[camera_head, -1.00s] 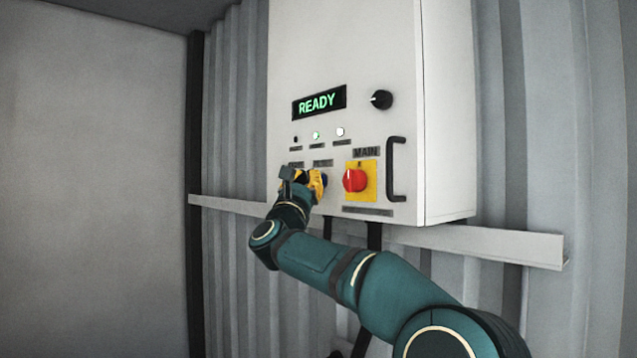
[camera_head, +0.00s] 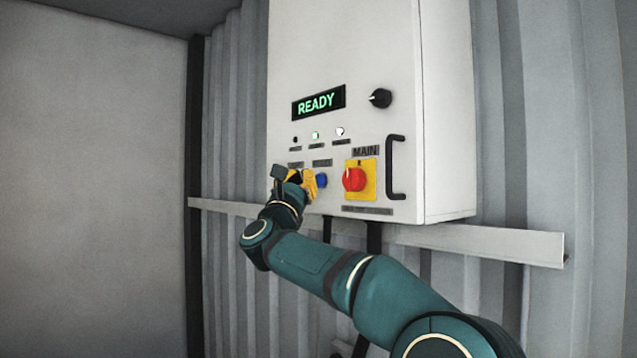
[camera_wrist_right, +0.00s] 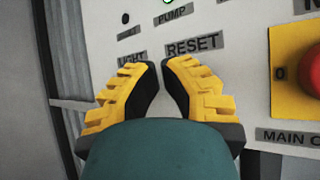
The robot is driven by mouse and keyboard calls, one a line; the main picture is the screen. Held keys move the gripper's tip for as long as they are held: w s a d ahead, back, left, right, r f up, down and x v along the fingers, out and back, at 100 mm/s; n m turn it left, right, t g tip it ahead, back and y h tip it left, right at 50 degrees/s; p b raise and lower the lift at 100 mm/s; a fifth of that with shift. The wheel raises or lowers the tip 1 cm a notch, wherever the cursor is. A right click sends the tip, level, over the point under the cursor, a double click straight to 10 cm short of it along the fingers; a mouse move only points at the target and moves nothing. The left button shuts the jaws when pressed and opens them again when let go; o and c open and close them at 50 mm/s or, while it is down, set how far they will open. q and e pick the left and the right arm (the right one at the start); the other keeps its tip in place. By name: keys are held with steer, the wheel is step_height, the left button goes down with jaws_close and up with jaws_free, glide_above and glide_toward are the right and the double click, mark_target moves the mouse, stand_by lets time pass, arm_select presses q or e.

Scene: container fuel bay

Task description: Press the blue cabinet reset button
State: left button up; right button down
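The blue reset button (camera_head: 322,180) is on the front of the white cabinet (camera_head: 345,55), left of the red main switch and under a small label. My right gripper (camera_head: 297,180) is at the panel just left of the button, with a yellow finger beside it; whether they touch I cannot tell. In the right wrist view the two yellow fingers (camera_wrist_right: 161,66) stand a little apart with nothing between them. The RESET label (camera_wrist_right: 194,45) shows just above the right finger, and the button is not visible there. My left gripper is not in view.
The red switch (camera_head: 354,179) on its yellow plate, a black handle (camera_head: 392,167) and a black knob (camera_head: 380,98) are on the panel. The display (camera_head: 319,100) reads READY. Indicator lamps (camera_head: 316,135) sit below it. A metal rail (camera_head: 480,241) runs along the corrugated wall.

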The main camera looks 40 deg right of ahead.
steer(key=shift+s+a+b, duration=0.15)
steer(key=shift+a+b, duration=0.95)
steer(key=shift+a, duration=1.4)
steer(key=a+b, duration=0.2)
steer(key=a, duration=0.5)
steer(key=shift+s, duration=0.3)
